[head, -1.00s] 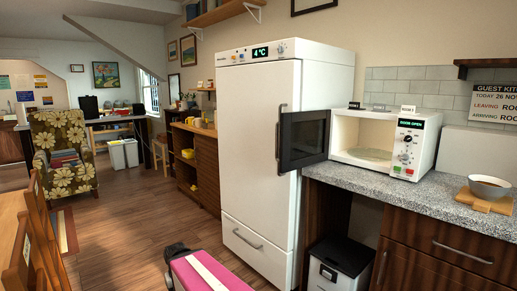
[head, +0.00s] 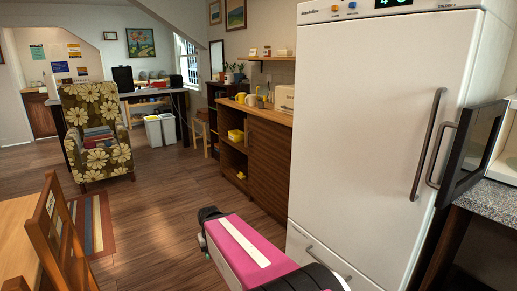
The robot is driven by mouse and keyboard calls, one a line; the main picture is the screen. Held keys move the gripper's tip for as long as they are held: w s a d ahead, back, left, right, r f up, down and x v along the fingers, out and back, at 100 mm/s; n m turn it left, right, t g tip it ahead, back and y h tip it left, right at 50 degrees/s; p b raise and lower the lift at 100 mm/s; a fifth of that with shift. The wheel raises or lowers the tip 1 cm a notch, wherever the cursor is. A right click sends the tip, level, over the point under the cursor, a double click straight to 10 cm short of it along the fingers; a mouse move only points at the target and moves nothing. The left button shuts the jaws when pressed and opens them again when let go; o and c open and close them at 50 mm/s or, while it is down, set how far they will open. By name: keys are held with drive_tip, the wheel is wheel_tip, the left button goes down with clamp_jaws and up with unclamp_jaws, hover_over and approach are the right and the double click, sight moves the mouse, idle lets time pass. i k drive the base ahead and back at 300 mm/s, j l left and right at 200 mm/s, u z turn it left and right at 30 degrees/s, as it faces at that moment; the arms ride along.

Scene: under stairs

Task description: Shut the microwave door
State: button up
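The microwave door (head: 470,150) stands open at the right edge of the head view. It is a dark glass panel with a curved metal handle (head: 436,155) on its left side, and it overlaps the right side of the tall white fridge. Only a sliver of the white microwave (head: 508,150) shows behind it; most of the body and its control panel are cut off by the frame edge. A pink and white link of my arm shows at the bottom centre, well left of the door. I cannot make out my gripper's fingers in the view.
The white fridge (head: 375,130), with its own long handle, fills the right half. The grey counter (head: 492,197) is at the right edge. Wooden cabinets (head: 268,165) stand beyond the fridge. A wooden chair (head: 55,235) is at the lower left. Open floor (head: 165,215) lies between.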

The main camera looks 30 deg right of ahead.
sight(478, 128)
drive_tip(key=i, duration=1.8)
drive_tip(key=i+z, duration=0.1)
drive_tip(key=z, duration=0.7)
drive_tip(key=i+j+z, duration=0.1)
drive_tip(key=z, duration=0.3)
drive_tip(key=i+j+z, duration=0.1)
drive_tip(key=z, duration=2.2)
drive_tip(key=i+l+z, duration=0.1)
drive_tip(key=l+z, duration=0.25)
drive_tip(key=i+l+z, duration=0.15)
drive_tip(key=z, duration=0.25)
drive_tip(key=k+j+z, duration=0.1)
drive_tip(key=z, duration=0.15)
